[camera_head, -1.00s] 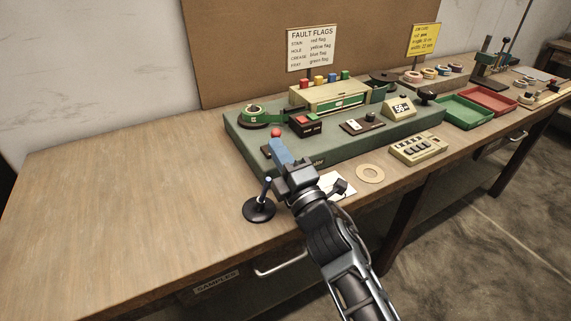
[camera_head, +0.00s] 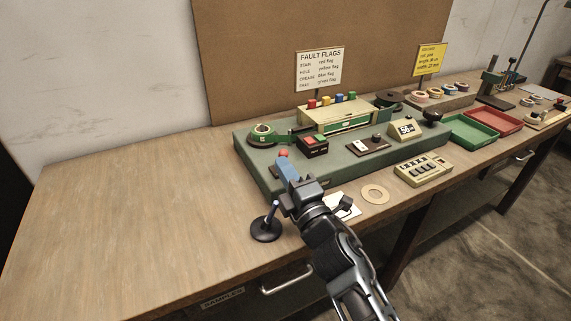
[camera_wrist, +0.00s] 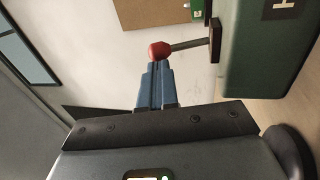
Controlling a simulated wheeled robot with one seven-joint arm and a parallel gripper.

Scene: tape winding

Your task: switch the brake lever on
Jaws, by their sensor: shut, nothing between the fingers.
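The brake lever has a red ball knob (camera_head: 284,153) at the front left of the green machine base (camera_head: 330,168). In the wrist view the red knob (camera_wrist: 160,50) sits on a thin metal rod (camera_wrist: 190,44) that runs to a dark plate on the machine's green side. My gripper (camera_head: 285,165) has blue fingers, which are shut with nothing between them. The fingertips (camera_wrist: 156,66) are right at the knob and seem to touch it; I cannot tell for sure.
A black-based stand with a short post (camera_head: 266,228) is just left of my gripper. A red-and-green button box (camera_head: 313,145) is behind the lever. The table's left side is clear.

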